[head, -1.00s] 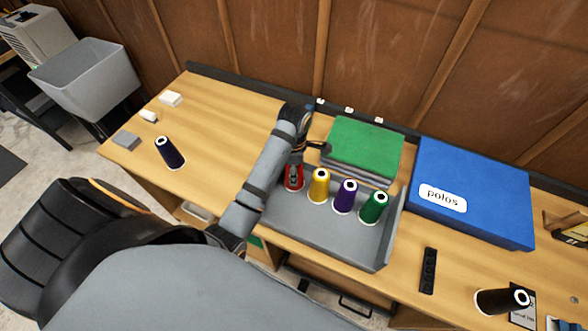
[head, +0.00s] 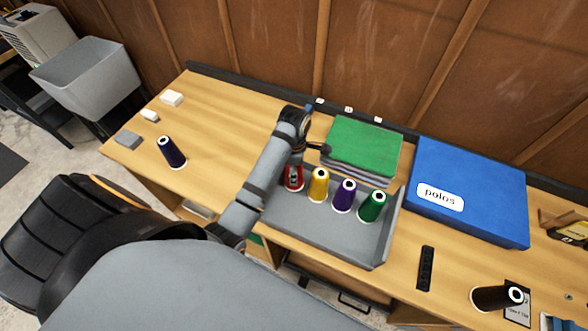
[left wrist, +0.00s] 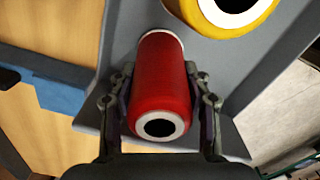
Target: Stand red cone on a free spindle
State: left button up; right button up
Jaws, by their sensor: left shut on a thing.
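The red cone (head: 294,178) stands in the grey tray (head: 330,233), at the left end of a row of cones. In the left wrist view my left gripper (left wrist: 158,95) has a finger on each side of the red cone (left wrist: 162,85) and is shut on it. In the head view the left arm partly covers the cone. A yellow cone (head: 318,184), a purple cone (head: 344,195) and a green cone (head: 372,205) stand to its right in the tray. I cannot make out a free spindle in these views. My right gripper is not in view.
Folded green cloth (head: 362,146) lies behind the tray, with a blue polos box (head: 470,190) to the right. The left table top is mostly clear.

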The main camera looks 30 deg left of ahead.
pick_arm(q)
jog(key=shift+f, duration=0.15)
jog(key=o, duration=1.3)
jog(key=shift+o, duration=0.2)
